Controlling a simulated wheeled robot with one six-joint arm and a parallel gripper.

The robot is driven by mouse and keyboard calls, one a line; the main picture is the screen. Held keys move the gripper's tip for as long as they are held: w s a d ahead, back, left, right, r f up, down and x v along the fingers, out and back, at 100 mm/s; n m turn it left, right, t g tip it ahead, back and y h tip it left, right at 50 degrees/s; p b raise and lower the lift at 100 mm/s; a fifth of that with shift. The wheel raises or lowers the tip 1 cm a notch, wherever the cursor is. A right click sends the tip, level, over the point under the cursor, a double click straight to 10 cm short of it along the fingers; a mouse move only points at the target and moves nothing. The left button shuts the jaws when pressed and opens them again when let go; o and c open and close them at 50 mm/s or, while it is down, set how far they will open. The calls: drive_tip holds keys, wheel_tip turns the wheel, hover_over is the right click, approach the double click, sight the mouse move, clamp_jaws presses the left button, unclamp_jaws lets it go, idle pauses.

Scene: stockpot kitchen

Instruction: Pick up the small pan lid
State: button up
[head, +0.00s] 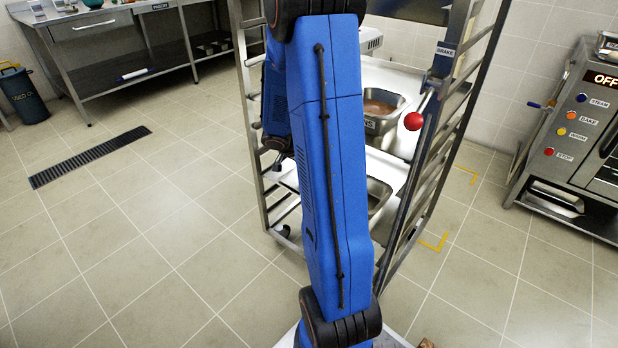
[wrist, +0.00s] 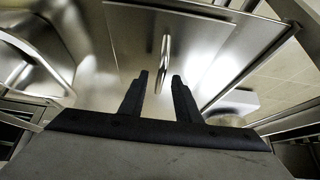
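The small pan lid (wrist: 200,42) appears in the wrist view as a flat, shiny steel plate with a dark far edge. Its upright-looking bar handle (wrist: 164,55) stands at the middle of the view. My gripper (wrist: 160,76) is open, with its two black fingers pointing at the lid. The handle's near end shows in the gap between the fingertips, with space on both sides. I cannot tell how deep the handle sits between them. In the head view my blue arm hides the gripper, and I cannot make out the lid.
A steel rack (head: 250,120) stands around my arm's reach, with steel pans (head: 385,123) on its shelves. A steel basin-like pan (wrist: 60,45) lies left in the wrist view.

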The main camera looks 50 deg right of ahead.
clamp_jaws()
idle(1.3)
